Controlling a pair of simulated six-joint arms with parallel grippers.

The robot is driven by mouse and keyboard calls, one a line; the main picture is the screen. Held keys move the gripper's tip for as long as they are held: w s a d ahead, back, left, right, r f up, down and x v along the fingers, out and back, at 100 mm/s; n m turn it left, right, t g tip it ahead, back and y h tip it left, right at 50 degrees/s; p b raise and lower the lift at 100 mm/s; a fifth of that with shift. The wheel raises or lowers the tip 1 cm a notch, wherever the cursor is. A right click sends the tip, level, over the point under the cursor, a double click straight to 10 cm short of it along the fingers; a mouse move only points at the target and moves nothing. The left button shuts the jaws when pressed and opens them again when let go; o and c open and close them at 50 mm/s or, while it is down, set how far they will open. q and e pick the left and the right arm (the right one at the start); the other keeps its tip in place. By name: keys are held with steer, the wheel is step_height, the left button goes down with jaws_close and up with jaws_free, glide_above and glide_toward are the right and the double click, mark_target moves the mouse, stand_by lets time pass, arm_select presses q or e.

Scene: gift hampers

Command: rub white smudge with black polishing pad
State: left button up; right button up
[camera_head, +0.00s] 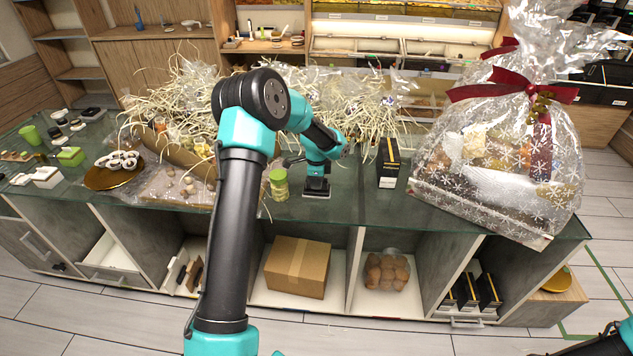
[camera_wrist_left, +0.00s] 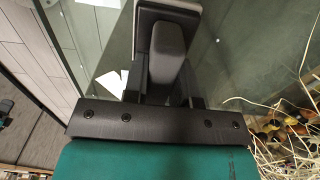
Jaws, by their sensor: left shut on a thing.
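My left gripper (camera_head: 317,182) points down at the glass counter top (camera_head: 350,205), near its front edge. It is shut on a dark block, the black polishing pad (camera_head: 316,193), which is at the glass surface; I cannot tell whether it presses on it. In the left wrist view the gripper (camera_wrist_left: 165,60) and a dark grey piece between its fingers fill the middle. I cannot make out the white smudge for certain. Pale white patches (camera_wrist_left: 112,82) show beside the fingers in the left wrist view, possibly seen through the glass. My right gripper is out of view.
A green-lidded jar (camera_head: 278,185) stands close left of the gripper. A black box (camera_head: 388,163) stands to its right, then a large wrapped hamper (camera_head: 500,150) with a red bow. Straw filling (camera_head: 370,110) lies behind. A gold plate (camera_head: 108,178) is far left. Bare glass lies between gripper and black box.

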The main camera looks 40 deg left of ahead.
arm_select(q)
steer(key=shift+w+d+f, duration=0.1)
steer(key=shift+w+d, duration=0.25)
steer(key=shift+d, duration=0.3)
steer(key=shift+w+d, duration=0.35)
steer(key=shift+d, duration=0.25)
steer(key=shift+w+d, duration=0.35)
steer(key=shift+d, duration=0.35)
steer(key=shift+w+d, duration=0.35)
steer(key=shift+d, duration=0.35)
steer(key=shift+d, duration=0.1)
steer(key=shift+w+d, duration=0.4)
steer(key=shift+d, duration=0.2)
steer(key=shift+w+d, duration=0.35)
steer(key=shift+d, duration=0.25)
steer(key=shift+a, duration=0.15)
steer(key=shift+s+a, duration=0.4)
steer(key=shift+a, duration=0.25)
steer(key=shift+s+a, duration=0.35)
steer(key=shift+a, duration=0.25)
steer(key=shift+a, duration=0.15)
steer(key=shift+s+a, duration=0.35)
steer(key=shift+a, duration=0.25)
steer(key=shift+s+a, duration=0.35)
steer(key=shift+a, duration=0.25)
